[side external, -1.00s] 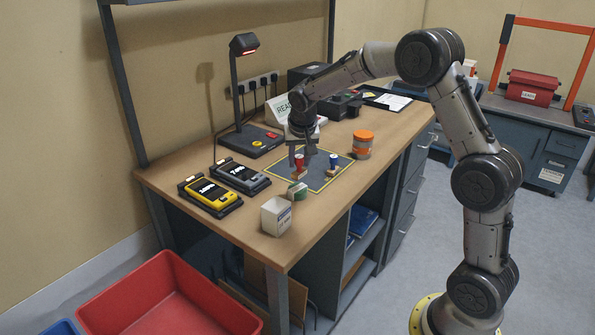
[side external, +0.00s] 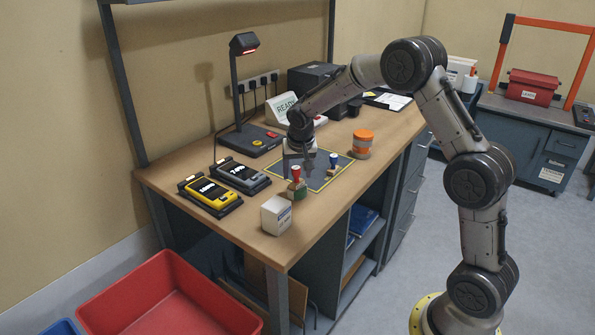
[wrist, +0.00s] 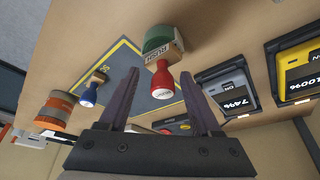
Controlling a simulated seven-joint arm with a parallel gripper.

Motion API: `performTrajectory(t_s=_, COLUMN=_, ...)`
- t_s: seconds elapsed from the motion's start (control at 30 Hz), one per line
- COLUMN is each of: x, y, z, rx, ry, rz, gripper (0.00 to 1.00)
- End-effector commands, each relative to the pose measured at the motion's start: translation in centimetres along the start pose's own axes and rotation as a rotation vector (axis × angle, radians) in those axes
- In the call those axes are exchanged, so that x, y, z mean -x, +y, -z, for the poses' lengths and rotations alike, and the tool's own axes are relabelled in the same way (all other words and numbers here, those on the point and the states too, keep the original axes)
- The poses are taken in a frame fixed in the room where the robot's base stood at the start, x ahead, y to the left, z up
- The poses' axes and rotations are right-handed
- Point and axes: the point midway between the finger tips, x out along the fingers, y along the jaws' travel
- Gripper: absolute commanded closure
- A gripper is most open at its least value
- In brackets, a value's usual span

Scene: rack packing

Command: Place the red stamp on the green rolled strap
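The red stamp (side external: 296,171) has a red handle and a wooden base. It stands upright on the green rolled strap (side external: 300,196) near the front of the bench. In the wrist view, the stamp's red handle (wrist: 161,80) shows with its wooden base against the green roll (wrist: 157,38). My gripper (side external: 298,162) is just behind and above the stamp. In the wrist view, the fingers of my gripper (wrist: 159,73) are apart, with the handle seen between their tips and a visible gap on each side. The strap is partly hidden by the stamp base.
A blue stamp (side external: 333,161) stands on the dark yellow-edged mat (side external: 318,182). A white box (side external: 276,215) is close in front of the strap. An orange-and-grey roll (side external: 362,144) stands to the right. Two handheld devices (side external: 241,176) (side external: 208,194) lie at left.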

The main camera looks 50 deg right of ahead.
Motion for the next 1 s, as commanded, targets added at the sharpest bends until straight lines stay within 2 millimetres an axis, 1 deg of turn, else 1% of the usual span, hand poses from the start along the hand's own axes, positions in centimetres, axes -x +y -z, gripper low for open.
performTrajectory(t_s=0.23, x=0.1, y=0.0, z=0.0, rx=0.0, ry=0.0, rz=0.0, gripper=0.35)
performTrajectory(t_s=0.37, x=1.0, y=-0.1, z=0.2, rx=-0.001, ry=0.003, rz=0.002, gripper=0.35)
performTrajectory(t_s=0.47, x=2.6, y=-0.1, z=0.2, rx=0.0, ry=0.005, rz=0.003, gripper=0.35)
performTrajectory(t_s=0.7, x=7.7, y=-0.1, z=0.2, rx=-0.001, ry=0.004, rz=0.003, gripper=0.35)
performTrajectory(t_s=0.8, x=9.5, y=-0.1, z=0.2, rx=0.0, ry=0.004, rz=0.003, gripper=0.35)
performTrajectory(t_s=0.9, x=10.8, y=-0.1, z=0.1, rx=0.001, ry=0.002, rz=0.003, gripper=0.35)
performTrajectory(t_s=1.0, x=11.8, y=0.0, z=0.1, rx=0.0, ry=0.001, rz=0.002, gripper=0.35)
